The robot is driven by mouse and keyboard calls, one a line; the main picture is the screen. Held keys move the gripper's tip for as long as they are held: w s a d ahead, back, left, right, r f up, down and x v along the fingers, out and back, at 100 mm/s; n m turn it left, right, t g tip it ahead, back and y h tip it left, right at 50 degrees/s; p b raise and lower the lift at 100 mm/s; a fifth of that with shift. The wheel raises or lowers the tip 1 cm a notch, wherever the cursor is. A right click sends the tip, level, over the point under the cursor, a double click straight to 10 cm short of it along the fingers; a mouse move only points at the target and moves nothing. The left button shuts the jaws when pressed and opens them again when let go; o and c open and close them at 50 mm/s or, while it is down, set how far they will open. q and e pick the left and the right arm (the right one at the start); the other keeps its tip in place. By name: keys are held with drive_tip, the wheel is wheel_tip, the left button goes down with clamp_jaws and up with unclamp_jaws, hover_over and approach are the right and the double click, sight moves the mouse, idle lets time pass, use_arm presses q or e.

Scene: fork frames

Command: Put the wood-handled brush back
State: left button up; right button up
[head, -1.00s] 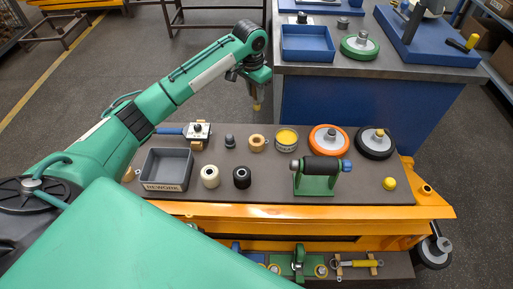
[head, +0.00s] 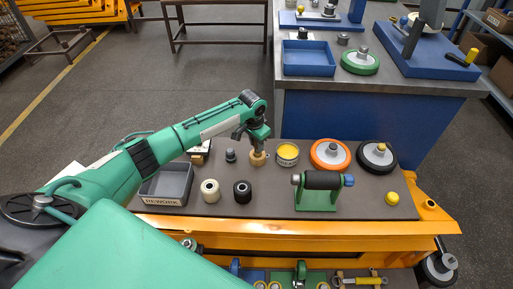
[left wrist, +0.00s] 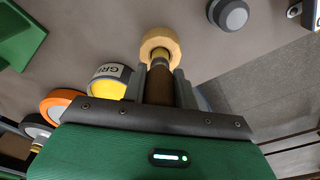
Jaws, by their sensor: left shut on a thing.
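My left gripper (head: 257,147) is shut on the wood-handled brush, pointing down at the wooden ring (head: 258,159) on the cart top. In the left wrist view the brush's brown handle (left wrist: 160,86) sits between my two fingers (left wrist: 160,90). A brass-coloured collar shows at its far end, against the pale wooden ring (left wrist: 173,38). The brush's tip is hidden; I cannot tell how deep it sits in the ring. In the head view my gripper covers most of the brush. My right gripper is not in view.
A yellow-topped grease tin (head: 287,155) stands close to the right of the ring. A dark knob-like piece (head: 231,156) stands to its left. An orange wheel (head: 330,154), a black wheel (head: 377,157) and a green roller stand (head: 316,198) are further right. A grey rework bin (head: 166,186) is left.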

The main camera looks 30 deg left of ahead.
use_arm(q)
drive_tip(key=shift+f, duration=1.25)
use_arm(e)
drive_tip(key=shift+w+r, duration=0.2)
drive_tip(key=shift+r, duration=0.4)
use_arm(q)
drive_tip(key=o, duration=1)
drive_tip(key=shift+f, duration=0.1)
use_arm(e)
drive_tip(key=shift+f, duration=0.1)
